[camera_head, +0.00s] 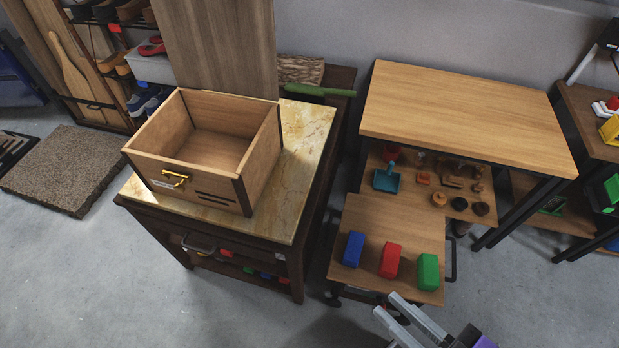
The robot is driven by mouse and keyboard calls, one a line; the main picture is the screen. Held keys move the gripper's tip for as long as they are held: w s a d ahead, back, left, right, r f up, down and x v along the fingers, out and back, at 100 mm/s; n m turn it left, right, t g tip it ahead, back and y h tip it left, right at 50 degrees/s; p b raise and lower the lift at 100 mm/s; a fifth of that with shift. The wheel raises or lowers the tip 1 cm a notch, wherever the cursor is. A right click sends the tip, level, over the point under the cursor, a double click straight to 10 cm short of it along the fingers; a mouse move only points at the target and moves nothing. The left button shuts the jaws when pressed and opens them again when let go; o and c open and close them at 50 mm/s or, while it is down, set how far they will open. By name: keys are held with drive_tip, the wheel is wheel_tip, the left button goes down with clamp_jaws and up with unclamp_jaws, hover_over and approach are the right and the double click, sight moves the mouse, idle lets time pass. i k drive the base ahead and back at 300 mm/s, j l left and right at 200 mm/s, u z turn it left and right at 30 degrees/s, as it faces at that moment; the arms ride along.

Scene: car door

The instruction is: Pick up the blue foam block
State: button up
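The blue foam block (353,249) stands upright on a low wooden cart top (390,218), near its front left. A red block (390,260) and a green block (428,272) stand in a row to its right, with gaps between them. My gripper (387,307) shows at the bottom edge, below and right of the blue block and apart from it. Its two grey fingers are spread, with nothing visible between them. The rest of my gripper is partly cut off by the picture's edge.
An open, empty wooden box (257,165) sits on a marble-topped cabinet (305,130) to the left. A wooden table (465,115) stands behind the cart, with a shelf of small items (437,180) under it. The cart's rear half is clear.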

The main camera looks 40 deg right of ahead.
sight(353, 248)
drive_tip(key=k+l+z, duration=0.15)
drive_tip(key=k, duration=0.3)
drive_tip(key=k+l+z, duration=0.15)
drive_tip(key=k+l, duration=0.25)
